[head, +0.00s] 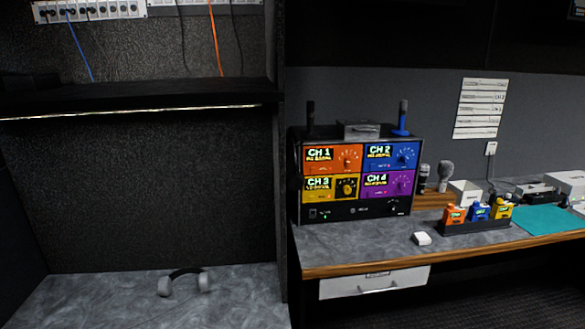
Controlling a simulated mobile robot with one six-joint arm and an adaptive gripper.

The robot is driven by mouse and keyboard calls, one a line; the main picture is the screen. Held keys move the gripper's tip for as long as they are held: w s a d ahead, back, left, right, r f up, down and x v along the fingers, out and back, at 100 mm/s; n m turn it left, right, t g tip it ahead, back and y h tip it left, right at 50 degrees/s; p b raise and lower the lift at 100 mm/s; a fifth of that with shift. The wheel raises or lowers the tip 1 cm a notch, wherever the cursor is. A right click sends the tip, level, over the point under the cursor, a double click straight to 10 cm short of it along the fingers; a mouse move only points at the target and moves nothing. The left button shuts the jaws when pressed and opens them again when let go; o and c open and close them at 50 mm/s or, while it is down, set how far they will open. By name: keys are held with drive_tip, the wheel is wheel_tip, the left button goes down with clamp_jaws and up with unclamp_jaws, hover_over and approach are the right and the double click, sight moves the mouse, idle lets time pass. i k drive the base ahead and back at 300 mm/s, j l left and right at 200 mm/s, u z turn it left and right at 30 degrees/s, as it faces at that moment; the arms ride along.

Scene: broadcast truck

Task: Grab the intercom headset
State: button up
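A headset (185,280) with a dark headband and light grey ear cups lies on the grey marbled surface at the lower left in the head view. It sits inside a dark alcove, below a shelf. Nothing touches it that I can see. My gripper does not show in this view.
A dark partition (281,150) stands right of the headset's alcove, and a shelf (140,97) hangs above. Right of it, a desk holds a four-channel receiver (357,180), microphones (445,172) and a rack of coloured packs (478,215). The surface around the headset is clear.

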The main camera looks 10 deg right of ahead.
sight(295, 181)
drive_tip(key=i+l, duration=0.7)
drive_tip(key=i+j+u, duration=0.05)
drive_tip(key=i, duration=0.05)
